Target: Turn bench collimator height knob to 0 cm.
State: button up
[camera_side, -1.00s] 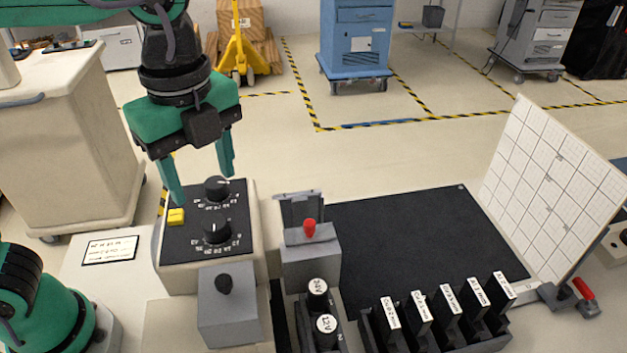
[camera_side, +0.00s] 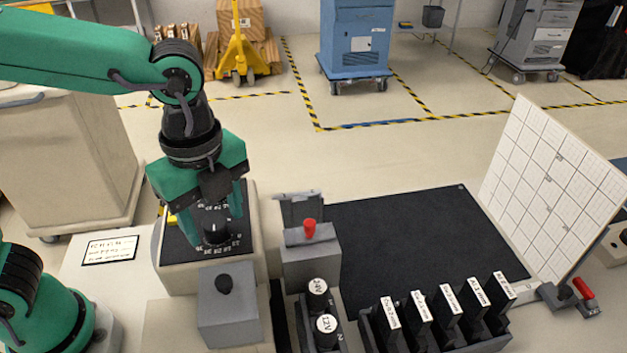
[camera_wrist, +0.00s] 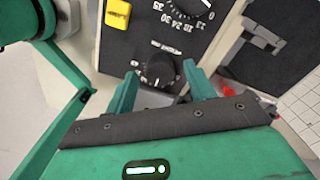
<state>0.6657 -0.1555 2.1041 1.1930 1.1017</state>
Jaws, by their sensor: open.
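The panel box (camera_side: 255,255) has a black face with two black dial knobs. The near knob (camera_side: 215,234) is between my gripper's fingers, and a printed word that looks like "HEIGHT" lies beside it in the wrist view (camera_wrist: 158,72). It carries a white pointer mark; its exact reading is too small to tell. My gripper (camera_side: 215,226) points down over the panel, open, with one finger on each side of this knob. In the wrist view the fingertips (camera_wrist: 160,75) stand apart from the knob's sides. The far knob (camera_wrist: 188,6) has a larger numbered scale; my gripper hides it in the side view.
A yellow button (camera_wrist: 118,14) is beside the far knob. A black mat (camera_side: 400,240) lies farther right.

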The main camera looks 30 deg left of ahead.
jog(key=c, duration=1)
jog(key=n, duration=1)
jog(key=shift+n, duration=2.5)
